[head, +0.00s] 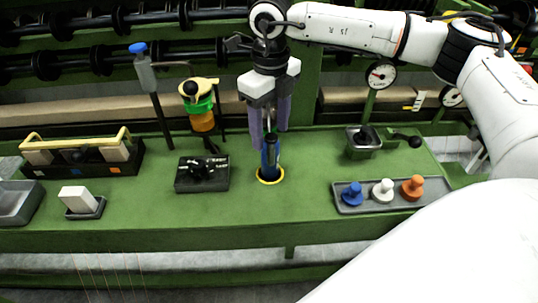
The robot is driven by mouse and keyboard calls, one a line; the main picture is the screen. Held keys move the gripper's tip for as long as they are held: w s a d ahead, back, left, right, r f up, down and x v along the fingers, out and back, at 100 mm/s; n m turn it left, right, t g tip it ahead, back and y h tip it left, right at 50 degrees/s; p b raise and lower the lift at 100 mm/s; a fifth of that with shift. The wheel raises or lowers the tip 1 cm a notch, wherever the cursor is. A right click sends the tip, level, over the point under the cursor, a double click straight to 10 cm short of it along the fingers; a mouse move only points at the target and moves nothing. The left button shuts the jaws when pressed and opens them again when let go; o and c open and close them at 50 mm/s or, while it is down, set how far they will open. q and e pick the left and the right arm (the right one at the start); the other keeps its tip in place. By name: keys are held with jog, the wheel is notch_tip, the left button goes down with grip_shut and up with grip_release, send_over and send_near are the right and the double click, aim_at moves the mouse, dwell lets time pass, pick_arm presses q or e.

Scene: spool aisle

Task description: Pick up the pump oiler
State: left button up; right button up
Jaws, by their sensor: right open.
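A slim, dark blue cylinder with a black upper part, which looks like the pump oiler (270,158), stands upright in a yellow ring on the green bench. My right gripper (270,138) points down from above, its two purple-grey fingers apart. The fingertips are at the height of the cylinder's top, one on each side in the picture. Whether either finger touches it cannot be told. The lower end of the cylinder sits inside the ring. My left gripper is not in view.
The green bench (310,200) is clear around the ring. A black switch box (202,182) and a yellow-green-orange device (201,108) stand to the left. A grey tray (390,204) with blue, white and orange knobs lies right. Dial gauges (381,75) stand behind.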

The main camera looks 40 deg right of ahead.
notch_tip(320, 180, down, 7)
jog(key=shift+r, duration=0.1)
dwell(0.3)
jog(key=shift+c, duration=0.5)
jog(key=shift+w, duration=0.1)
grip_shut()
